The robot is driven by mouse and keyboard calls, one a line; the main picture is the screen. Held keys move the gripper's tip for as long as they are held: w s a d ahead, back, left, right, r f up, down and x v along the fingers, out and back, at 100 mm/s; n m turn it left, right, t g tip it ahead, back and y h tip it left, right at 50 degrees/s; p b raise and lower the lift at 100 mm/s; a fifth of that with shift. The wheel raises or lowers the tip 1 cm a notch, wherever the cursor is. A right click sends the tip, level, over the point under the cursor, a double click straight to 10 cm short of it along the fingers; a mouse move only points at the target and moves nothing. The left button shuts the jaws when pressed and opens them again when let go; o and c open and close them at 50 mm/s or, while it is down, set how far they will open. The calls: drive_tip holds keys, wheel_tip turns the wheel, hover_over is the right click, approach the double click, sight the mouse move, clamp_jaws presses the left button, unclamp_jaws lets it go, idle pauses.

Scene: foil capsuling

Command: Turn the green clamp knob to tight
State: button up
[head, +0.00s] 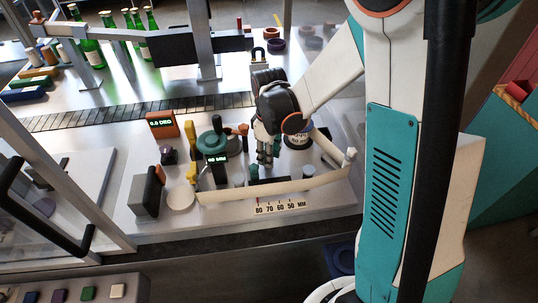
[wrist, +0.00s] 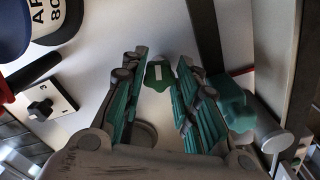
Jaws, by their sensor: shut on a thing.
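The green clamp knob (wrist: 158,76), with a white mark on top, sits between the tips of my gripper (wrist: 162,60) in the wrist view. The teal finger pads stand on either side of it, and the gripper is shut on it. In the head view my gripper (head: 265,160) points down over the right part of the work plate. There I cannot make out the knob for sure behind the fingers. How far the knob is turned cannot be read.
A black knob on a numbered white plate (wrist: 45,103) lies left in the wrist view. A green block (wrist: 232,102) is close right of the fingers. A dark green fixture (head: 212,142), small displays and a millimetre scale (head: 280,208) surround the work area. Green bottles (head: 90,45) stand behind.

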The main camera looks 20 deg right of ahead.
drive_tip(key=m+b, duration=0.1)
drive_tip(key=m, duration=0.2)
drive_tip(key=shift+a+m, duration=0.1)
drive_tip(key=shift+m, duration=0.3)
drive_tip(key=m+b, duration=0.1)
drive_tip(key=m, duration=0.2)
drive_tip(key=shift+m, duration=0.3)
drive_tip(key=m, duration=0.3)
drive_tip(key=shift+a+m+b, duration=0.1)
drive_tip(key=shift+m+b, duration=0.2)
drive_tip(key=shift+b, duration=0.05)
drive_tip(key=shift+a+m, duration=0.1)
drive_tip(key=shift+m, duration=1.8)
drive_tip(key=shift+b, duration=0.3)
drive_tip(key=o, duration=1.1)
wheel_tip(320, 180, up, 12)
